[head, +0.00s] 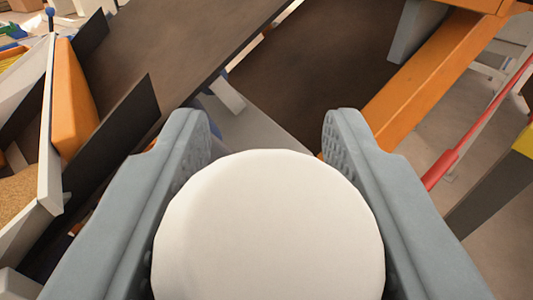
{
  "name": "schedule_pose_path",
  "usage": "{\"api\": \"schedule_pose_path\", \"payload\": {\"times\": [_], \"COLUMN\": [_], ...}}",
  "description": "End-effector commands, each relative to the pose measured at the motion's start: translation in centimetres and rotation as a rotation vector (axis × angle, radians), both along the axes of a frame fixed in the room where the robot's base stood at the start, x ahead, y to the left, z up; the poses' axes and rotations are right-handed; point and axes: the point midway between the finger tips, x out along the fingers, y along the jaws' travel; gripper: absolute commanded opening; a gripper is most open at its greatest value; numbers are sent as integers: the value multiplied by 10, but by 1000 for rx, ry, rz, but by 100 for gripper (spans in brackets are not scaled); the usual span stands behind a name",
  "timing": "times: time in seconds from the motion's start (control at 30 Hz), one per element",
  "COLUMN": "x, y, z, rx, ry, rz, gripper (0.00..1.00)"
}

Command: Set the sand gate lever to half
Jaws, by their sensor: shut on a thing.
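My gripper (268,140) shows as two grey fingers with textured inner pads, one on each side of a large white round piece (268,225). The fingers are shut on this white piece, which fills the lower middle of the view. Its smooth rounded top faces me, and its lower part is cut off by the picture edge. I cannot tell whether it is the knob of the sand gate lever; no lever shaft shows below it. A tan grainy surface like sand (18,200) lies in a pale-walled bin (48,130) at the left.
A dark sloping belt or plate (165,45) crosses behind the fingers. An orange beam (430,85) runs diagonally at the right, beside a red rod (470,140). An orange block (75,105) and dark upright plates (115,140) stand at the left. Pale floor shows at lower right.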

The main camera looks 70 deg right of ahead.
Motion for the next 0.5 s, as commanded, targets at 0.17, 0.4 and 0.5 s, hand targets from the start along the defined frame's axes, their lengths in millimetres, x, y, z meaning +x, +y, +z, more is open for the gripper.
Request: {"api": "schedule_pose_path", "payload": {"times": [0.17,0.4,0.5], "x": [15,32,33], "y": [-11,-23,-24], "z": [2,1,1], "rx": [73,104,103], "ry": [95,137,137], "rz": [-1,4,4], "gripper": [0,0,0]}}
